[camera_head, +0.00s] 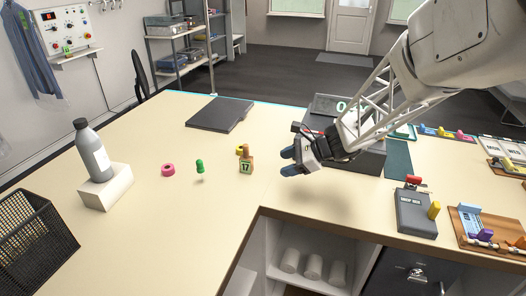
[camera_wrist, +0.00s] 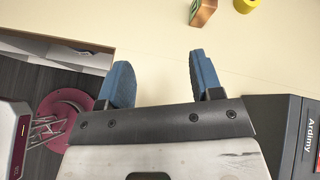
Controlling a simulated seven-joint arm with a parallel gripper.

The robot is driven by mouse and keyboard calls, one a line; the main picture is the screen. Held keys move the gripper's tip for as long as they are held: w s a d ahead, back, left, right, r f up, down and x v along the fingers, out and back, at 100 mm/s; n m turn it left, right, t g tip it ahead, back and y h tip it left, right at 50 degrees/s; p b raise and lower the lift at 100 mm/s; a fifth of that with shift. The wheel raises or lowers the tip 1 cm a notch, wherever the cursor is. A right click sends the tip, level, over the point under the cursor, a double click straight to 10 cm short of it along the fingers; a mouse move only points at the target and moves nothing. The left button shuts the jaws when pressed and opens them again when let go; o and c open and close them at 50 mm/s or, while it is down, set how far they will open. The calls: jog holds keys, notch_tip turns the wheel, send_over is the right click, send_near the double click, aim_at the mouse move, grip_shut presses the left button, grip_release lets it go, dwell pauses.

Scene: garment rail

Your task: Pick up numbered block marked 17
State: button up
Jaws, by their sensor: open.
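The numbered block marked 17 (camera_head: 246,167) stands on the cream table left of my gripper in the head view. It is brownish, with a green label bearing the number and a knob on top. In the wrist view a brown block (camera_wrist: 202,12), probably the same one, is cut by the top edge, beyond the fingertips; its number does not show there. My gripper (camera_head: 288,162) is above the table, right of the block and apart from it. In the wrist view its two blue fingers (camera_wrist: 160,72) are spread with nothing between them.
Near the block are a yellow ring (camera_head: 239,150), a green peg (camera_head: 200,166) and a pink ring (camera_head: 168,170). A bottle (camera_head: 93,155) stands on a white block at left. A dark grey box (camera_head: 369,157) stands behind my gripper. The table's inner corner lies in front.

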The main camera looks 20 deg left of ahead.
aim_at(252, 164)
jog(key=w+a+f+m, duration=0.1)
jog(key=w+a+f, duration=0.1)
jog(key=w+a+f+m+y, duration=0.1)
jog(key=w+a+f, duration=0.1)
jog(key=a, duration=0.1)
jog(key=w+a+f+m+y, duration=0.1)
jog(key=w+a+f+m, duration=0.1)
jog(key=a, duration=0.1)
jog(key=shift+a+f+t, duration=0.25)
jog(key=shift+f+t, duration=0.05)
jog(key=shift+x, duration=1.3)
jog(key=shift+r+x, duration=0.2)
jog(key=shift+x, duration=2.35)
jog(key=shift+a, duration=0.1)
jog(key=c, duration=1)
